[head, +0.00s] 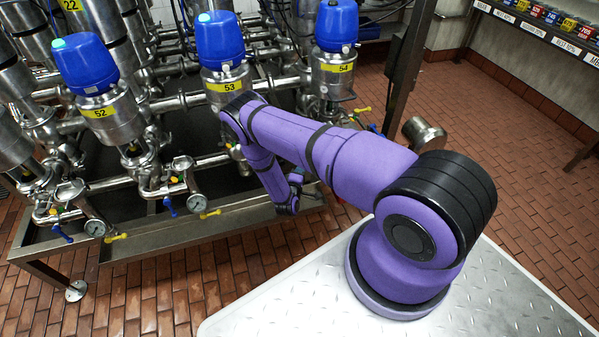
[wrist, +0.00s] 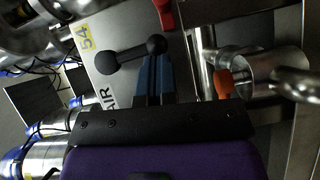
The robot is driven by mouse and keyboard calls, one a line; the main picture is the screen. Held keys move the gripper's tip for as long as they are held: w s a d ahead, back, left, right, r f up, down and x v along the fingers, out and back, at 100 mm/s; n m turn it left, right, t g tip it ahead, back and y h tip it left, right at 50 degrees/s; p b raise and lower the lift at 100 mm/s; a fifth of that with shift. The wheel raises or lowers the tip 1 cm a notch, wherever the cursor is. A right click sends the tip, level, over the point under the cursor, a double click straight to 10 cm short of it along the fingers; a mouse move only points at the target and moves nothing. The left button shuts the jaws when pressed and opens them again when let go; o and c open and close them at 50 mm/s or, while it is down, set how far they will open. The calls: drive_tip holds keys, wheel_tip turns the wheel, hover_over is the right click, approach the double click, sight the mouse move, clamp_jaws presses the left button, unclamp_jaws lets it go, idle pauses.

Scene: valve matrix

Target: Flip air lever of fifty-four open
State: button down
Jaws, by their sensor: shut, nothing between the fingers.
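In the wrist view, a pale plate (wrist: 122,33) carries a yellow "54" label (wrist: 84,37) and the letters "AIR" (wrist: 109,101). The air lever (wrist: 130,54) on it is a black bar with a round end at each side, lying across the picture. My gripper (wrist: 154,58) is shut and empty, with its blue fingertips right by the lever's right-hand knob. I cannot tell whether they touch. In the head view, valve 54 (head: 333,68) has a blue cap, and my arm hides the plate and lever.
Valve 53 (head: 226,86) and valve 52 (head: 98,112) stand to the left among steel pipes. In the wrist view, a red handle (wrist: 163,13) is above the fingers, and an orange-red handle (wrist: 224,83) and steel pipe (wrist: 270,75) are close on the right.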

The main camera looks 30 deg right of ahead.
drive_tip(key=shift+d, duration=0.2)
drive_tip(key=shift+s+d+f, duration=0.15)
drive_tip(key=shift+d, duration=0.3)
drive_tip(key=shift+s+d+f, duration=0.15)
drive_tip(key=shift+d, duration=0.45)
drive_tip(key=shift+f, duration=0.1)
